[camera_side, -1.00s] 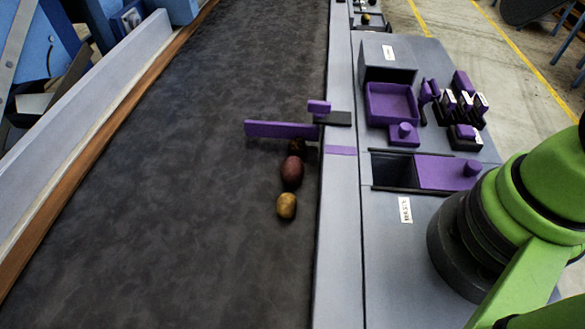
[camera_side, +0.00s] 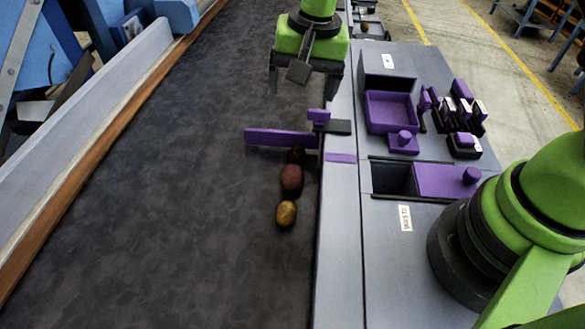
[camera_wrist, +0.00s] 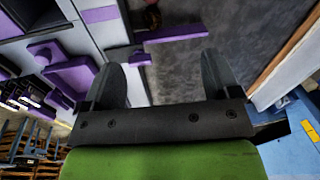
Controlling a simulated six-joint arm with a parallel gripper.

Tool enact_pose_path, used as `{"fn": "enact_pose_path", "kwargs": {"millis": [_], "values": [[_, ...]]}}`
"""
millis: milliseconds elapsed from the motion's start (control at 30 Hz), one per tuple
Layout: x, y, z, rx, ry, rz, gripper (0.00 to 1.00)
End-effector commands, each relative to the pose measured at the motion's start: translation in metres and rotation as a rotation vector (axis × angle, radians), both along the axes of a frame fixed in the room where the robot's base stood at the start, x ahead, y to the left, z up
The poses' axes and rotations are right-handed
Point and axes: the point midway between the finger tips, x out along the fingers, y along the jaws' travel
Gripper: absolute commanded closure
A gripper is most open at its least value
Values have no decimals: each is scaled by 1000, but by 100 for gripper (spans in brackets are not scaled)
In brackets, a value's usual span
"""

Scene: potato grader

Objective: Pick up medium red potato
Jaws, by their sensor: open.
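The red potato (camera_side: 291,178) lies on the dark belt near its right edge. A yellow-brown potato (camera_side: 286,213) sits just in front of it, and a small dark potato (camera_side: 296,154) sits behind it, close to the purple bar (camera_side: 280,138). My gripper (camera_side: 302,85) is open and empty, above the belt beyond the bar, with its fingers pointing down. In the wrist view my gripper (camera_wrist: 168,80) shows two separated fingers with nothing between them. A dark potato (camera_wrist: 151,18) shows there at the top, partly cut off; the red potato cannot be made out there.
The grey side table (camera_side: 385,260) right of the belt holds a purple tray (camera_side: 391,111), a bin with a purple sliding lid (camera_side: 445,178) and several small purple-black holders (camera_side: 465,110). A wooden-edged wall (camera_side: 75,190) bounds the belt at left. The belt's middle is clear.

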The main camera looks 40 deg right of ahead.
Motion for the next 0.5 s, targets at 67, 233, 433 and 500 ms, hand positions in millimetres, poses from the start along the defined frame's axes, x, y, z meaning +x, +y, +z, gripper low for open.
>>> {"fn": "enact_pose_path", "kwargs": {"millis": [67,233,433,500], "values": [[5,8,-40,-18,55,-21,17],[5,18,-98,-45,118,-64,17],[2,21,-128,-59,144,-81,17],[2,21,-140,-60,146,-83,17]]}}
